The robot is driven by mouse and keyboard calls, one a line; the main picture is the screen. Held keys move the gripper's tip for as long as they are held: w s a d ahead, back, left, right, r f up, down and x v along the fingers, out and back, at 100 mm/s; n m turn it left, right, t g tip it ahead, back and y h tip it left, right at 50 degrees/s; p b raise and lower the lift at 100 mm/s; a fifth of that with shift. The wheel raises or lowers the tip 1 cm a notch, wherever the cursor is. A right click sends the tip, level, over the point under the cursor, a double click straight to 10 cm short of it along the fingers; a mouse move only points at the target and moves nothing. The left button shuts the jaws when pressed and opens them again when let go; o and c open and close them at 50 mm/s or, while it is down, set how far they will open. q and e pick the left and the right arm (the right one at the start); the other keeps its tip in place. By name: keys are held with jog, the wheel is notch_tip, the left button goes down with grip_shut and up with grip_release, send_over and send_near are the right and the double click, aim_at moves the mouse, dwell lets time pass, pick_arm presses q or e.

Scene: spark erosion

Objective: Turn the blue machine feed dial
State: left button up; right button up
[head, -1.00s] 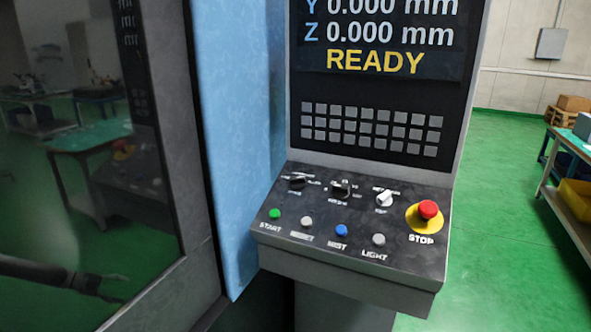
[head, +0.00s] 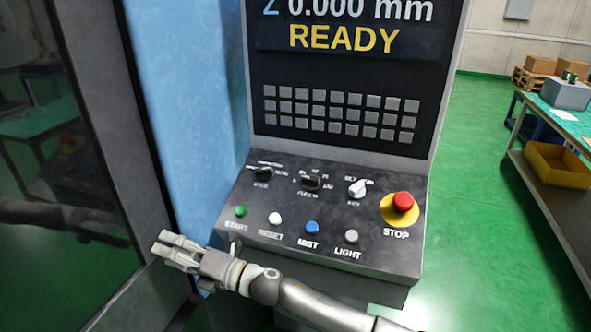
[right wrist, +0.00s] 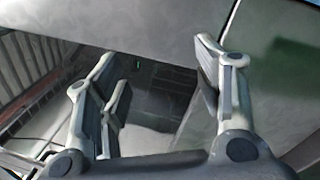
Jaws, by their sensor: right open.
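The control panel (head: 325,225) of the blue machine (head: 190,120) carries three rotary knobs in its upper row: a black dial at the left (head: 263,173), a black dial in the middle (head: 311,182) and a pale selector at the right (head: 357,188). Their labels are too small to read surely, so I cannot tell which is the feed dial. My right gripper (head: 163,246) is open and empty, left of the panel's front corner, pointing left and apart from the dials. Its spread fingers also show in the right wrist view (right wrist: 160,75); no dial shows there. My left gripper is not in view.
Below the dials are START (head: 239,211), RESET (head: 275,218), MIST (head: 312,228) and LIGHT (head: 351,236) buttons. A red STOP button (head: 403,201) sits at the right. A dark glass door (head: 65,120) stands left. A table with a yellow bin (head: 557,165) is far right.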

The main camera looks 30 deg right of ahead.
jog(key=s+a+r+n+g+y, duration=0.35)
jog(key=a+r+n+g, duration=0.2)
jog(key=n, duration=0.55)
jog(key=n+g+h+p, duration=0.4)
jog(key=n+g+h, duration=0.2)
jog(key=n+h, duration=1.4)
send_near(310, 177)
jog(key=p+x, duration=0.3)
jog(key=x, duration=0.5)
jog(key=shift+w+f, duration=0.1)
jog(key=shift+f, duration=0.4)
jog(key=shift+d, duration=0.1)
